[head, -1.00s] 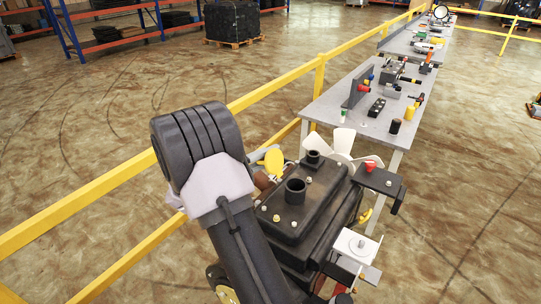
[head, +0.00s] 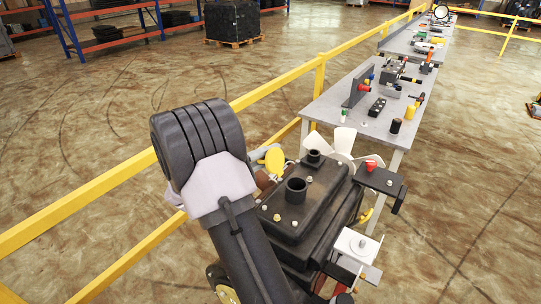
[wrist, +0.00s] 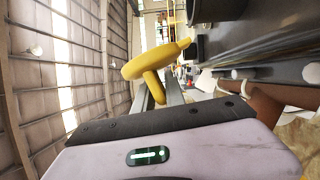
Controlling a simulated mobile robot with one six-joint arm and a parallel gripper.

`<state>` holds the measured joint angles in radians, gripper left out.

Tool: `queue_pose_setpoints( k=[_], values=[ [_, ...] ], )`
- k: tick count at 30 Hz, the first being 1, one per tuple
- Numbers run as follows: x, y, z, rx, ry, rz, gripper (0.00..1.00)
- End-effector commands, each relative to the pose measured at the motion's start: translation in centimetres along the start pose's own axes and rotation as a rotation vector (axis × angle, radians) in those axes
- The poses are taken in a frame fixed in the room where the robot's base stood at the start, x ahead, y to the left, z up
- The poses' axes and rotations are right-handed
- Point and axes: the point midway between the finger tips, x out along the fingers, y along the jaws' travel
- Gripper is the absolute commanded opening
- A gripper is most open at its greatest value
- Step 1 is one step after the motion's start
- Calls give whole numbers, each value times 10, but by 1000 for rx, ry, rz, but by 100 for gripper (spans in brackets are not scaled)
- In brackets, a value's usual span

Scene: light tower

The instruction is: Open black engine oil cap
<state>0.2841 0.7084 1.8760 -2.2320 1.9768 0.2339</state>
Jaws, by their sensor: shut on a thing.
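The engine's black top cover (head: 313,195) is in the middle of the head view. It bears a wide black neck (head: 295,190) with a dark round top and a smaller black neck (head: 313,157) behind it. I cannot tell which part is the black oil cap. My gripper's pale body with a dark front bar (wrist: 160,128) fills the bottom of the wrist view.
A brown cylinder (wrist: 262,100) lies close to my gripper's right side. A white fan (head: 345,142) and a red-capped black bracket (head: 380,178) are at the engine's far side. A yellow rail (head: 275,90) runs behind. A grey table (head: 335,105) with tools stands beyond.

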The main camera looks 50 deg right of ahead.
Motion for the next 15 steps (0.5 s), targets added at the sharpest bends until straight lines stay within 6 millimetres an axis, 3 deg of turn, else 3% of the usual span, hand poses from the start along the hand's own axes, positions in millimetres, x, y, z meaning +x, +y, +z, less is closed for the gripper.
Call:
queue_pose_setpoints(
  k=[1,15],
  values=[
    [1,-6,4,33,-9,-20,0],
    [1,-3,5,27,-12,-17,0]
  ],
)
